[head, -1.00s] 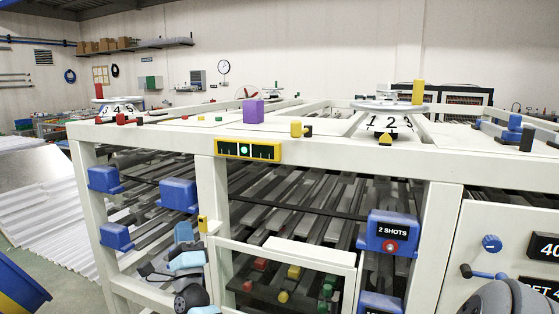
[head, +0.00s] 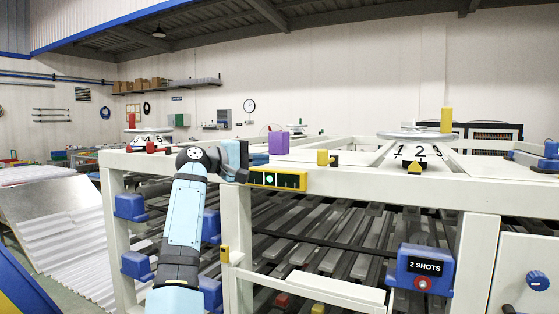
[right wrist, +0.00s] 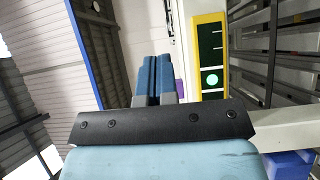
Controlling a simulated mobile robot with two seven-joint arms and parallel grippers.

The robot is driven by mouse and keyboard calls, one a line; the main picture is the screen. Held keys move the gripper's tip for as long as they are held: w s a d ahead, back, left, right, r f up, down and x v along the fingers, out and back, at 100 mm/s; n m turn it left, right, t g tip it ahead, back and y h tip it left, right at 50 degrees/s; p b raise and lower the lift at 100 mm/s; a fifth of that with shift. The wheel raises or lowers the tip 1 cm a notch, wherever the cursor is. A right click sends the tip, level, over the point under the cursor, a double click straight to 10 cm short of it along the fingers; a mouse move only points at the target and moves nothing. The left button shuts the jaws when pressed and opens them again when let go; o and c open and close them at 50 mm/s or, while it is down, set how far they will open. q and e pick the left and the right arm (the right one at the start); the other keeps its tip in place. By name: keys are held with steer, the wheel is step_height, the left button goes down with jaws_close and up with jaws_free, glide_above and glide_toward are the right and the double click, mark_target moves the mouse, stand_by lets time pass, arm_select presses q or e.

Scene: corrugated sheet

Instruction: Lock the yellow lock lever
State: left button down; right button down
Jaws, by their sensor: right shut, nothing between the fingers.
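A small yellow block with a black part beside it (head: 324,158) sits on the top rail of the white frame, right of the purple block. A small yellow latch-like piece (head: 225,254) is on the front post, lower down. I cannot tell which of these is the lock lever. My right gripper (head: 258,158) is at the top rail, just left of the purple block and beside the yellow-framed gauge. Its blue fingers are shut together and empty, as the right wrist view (right wrist: 152,75) shows. My left gripper is not in view.
The yellow-framed gauge (head: 277,179) with a green dot is on the rail's front. The purple block (head: 279,143) stands on the rail. A blue "2 SHOTS" box (head: 425,267) hangs at right. White corrugated sheets (head: 70,215) lie left.

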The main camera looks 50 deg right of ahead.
steer(key=s+a+p+x, duration=0.1)
steer(key=p+x, duration=0.3)
steer(key=x, duration=0.7)
steer(key=shift+s+d, duration=0.35)
steer(key=shift+s, duration=0.6)
steer(key=shift+f, duration=0.1)
